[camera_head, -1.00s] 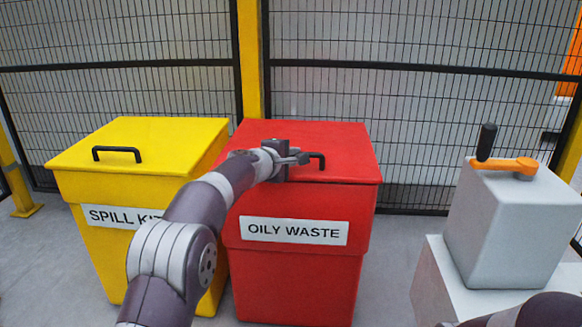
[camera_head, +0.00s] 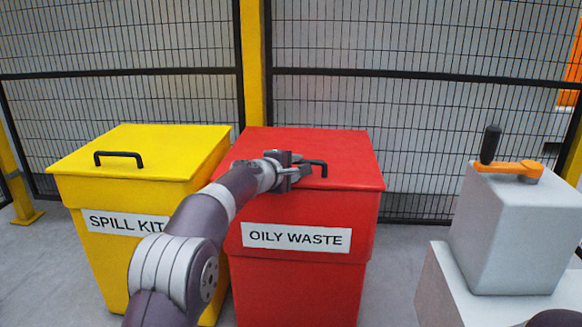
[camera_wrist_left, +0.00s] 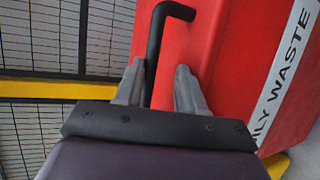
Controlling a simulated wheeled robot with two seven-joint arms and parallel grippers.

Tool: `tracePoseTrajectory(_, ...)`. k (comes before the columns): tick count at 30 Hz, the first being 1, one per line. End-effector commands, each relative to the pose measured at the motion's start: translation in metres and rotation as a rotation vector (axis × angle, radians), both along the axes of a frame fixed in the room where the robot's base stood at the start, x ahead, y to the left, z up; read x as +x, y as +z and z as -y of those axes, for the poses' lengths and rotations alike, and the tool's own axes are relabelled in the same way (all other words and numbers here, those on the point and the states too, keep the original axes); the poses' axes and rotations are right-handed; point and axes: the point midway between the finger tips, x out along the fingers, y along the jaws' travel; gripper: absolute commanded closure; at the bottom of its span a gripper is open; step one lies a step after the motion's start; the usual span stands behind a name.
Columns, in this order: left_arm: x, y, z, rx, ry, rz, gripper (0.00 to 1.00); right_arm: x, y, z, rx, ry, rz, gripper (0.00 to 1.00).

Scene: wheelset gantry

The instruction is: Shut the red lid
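The red lid (camera_head: 346,150) lies flat on the red bin (camera_head: 300,290) labelled OILY WASTE, with no gap visible along its front edge. Its black handle (camera_head: 322,164) shows on top near the front, its left end hidden by my gripper. My left gripper (camera_head: 302,171) is at the left part of this handle, low over the lid. In the left wrist view its two fingers (camera_wrist_left: 159,72) stand apart, and the black handle (camera_wrist_left: 155,45) runs up between them, closer to the left finger. Contact with the handle cannot be told. My right gripper is out of view.
A yellow SPILL KIT bin (camera_head: 130,215) with a shut lid stands close on the left. A grey box (camera_head: 515,230) with an orange lever (camera_head: 508,167) stands on a pale block at right. A mesh fence (camera_head: 340,100) runs behind the bins.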

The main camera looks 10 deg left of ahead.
Motion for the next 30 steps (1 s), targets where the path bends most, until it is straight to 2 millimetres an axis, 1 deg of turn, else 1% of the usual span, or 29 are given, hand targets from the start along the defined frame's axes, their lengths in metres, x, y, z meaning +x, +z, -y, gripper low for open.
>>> tracePoseTrajectory(1, -0.002, -0.006, -0.001, 0.001, 0.000, -0.010, 0.58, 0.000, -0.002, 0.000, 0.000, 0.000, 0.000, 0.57)
tracePoseTrajectory(5, -0.013, -0.003, -0.006, 0.001, 0.001, -0.009, 0.58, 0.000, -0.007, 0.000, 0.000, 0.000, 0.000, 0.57)
tracePoseTrajectory(7, -0.023, 0.001, -0.011, 0.000, 0.001, -0.007, 0.58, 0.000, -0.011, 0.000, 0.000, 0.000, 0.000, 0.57)
tracePoseTrajectory(11, -0.049, 0.012, -0.022, 0.000, 0.001, -0.002, 0.58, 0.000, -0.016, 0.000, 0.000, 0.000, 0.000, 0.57)
tracePoseTrajectory(15, -0.082, 0.026, -0.035, -0.001, 0.001, -0.002, 0.58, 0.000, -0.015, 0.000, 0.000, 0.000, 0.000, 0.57)
tracePoseTrajectory(19, -0.103, 0.033, -0.044, 0.000, 0.001, 0.000, 0.58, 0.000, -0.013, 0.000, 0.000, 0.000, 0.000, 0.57)
tracePoseTrajectory(21, -0.109, 0.035, -0.047, 0.000, 0.000, 0.000, 0.58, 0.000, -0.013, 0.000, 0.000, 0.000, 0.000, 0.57)
tracePoseTrajectory(24, -0.113, 0.035, -0.049, 0.000, 0.000, 0.000, 0.58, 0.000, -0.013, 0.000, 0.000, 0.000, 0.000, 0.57)
tracePoseTrajectory(30, -0.114, 0.036, -0.049, 0.001, 0.000, 0.001, 0.58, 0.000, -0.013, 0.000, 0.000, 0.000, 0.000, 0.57)
